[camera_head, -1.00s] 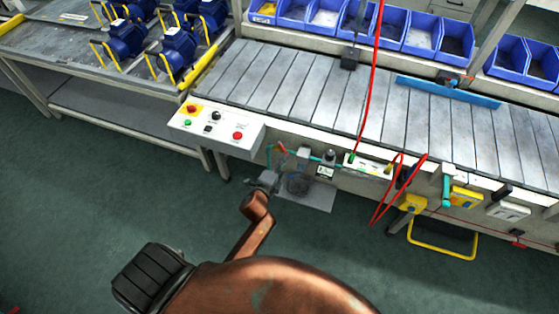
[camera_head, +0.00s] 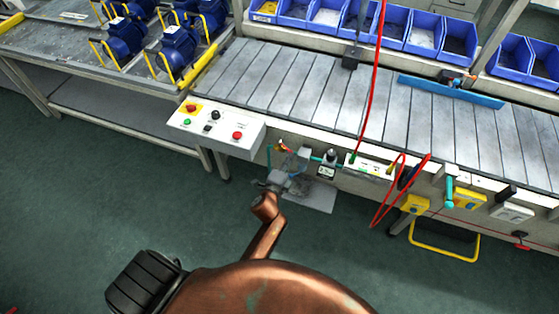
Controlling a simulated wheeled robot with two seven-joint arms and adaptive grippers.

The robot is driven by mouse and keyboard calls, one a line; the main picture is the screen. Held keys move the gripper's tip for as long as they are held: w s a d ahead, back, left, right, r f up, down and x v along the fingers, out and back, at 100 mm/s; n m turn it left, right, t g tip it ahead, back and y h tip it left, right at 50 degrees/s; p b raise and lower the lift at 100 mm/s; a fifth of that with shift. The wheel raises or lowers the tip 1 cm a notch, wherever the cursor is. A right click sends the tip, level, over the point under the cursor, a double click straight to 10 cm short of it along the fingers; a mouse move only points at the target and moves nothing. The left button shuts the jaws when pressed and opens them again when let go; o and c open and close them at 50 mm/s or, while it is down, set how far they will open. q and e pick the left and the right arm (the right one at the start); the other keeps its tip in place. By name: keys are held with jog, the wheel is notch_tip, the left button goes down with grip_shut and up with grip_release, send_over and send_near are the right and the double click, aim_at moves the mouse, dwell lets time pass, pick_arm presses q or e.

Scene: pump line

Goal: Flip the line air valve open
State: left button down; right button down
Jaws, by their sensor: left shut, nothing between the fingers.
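The line air valve (camera_head: 282,146) is a small fitting with an orange-red lever on the teal air line, below the front edge of the conveyor. It is too small to tell the lever's exact angle. My left gripper (camera_head: 290,173) is shut and empty, just below the valve, at the end of my copper arm. I cannot tell whether it touches the valve or the line. The fingertips are small and blend with the grey parts behind them. My right gripper is not in view.
A control box (camera_head: 217,130) with several buttons juts out left of the valve. A gauge unit (camera_head: 328,161) and a white manifold (camera_head: 368,163) with a red hose (camera_head: 371,85) sit to the right. The conveyor (camera_head: 330,90) runs above. Green floor is clear below.

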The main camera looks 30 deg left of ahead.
pick_arm(q)
jog(key=shift+w+d+b, duration=0.1)
jog(key=shift+w+d, duration=0.2)
jog(key=shift+w, duration=0.35)
jog(key=shift+w+d+b, duration=0.1)
jog(key=shift+w+d, duration=0.15)
jog(key=shift+w, duration=0.35)
jog(key=shift+w+d+b, duration=0.1)
jog(key=shift+w+d, duration=0.2)
jog(key=shift+w, duration=0.35)
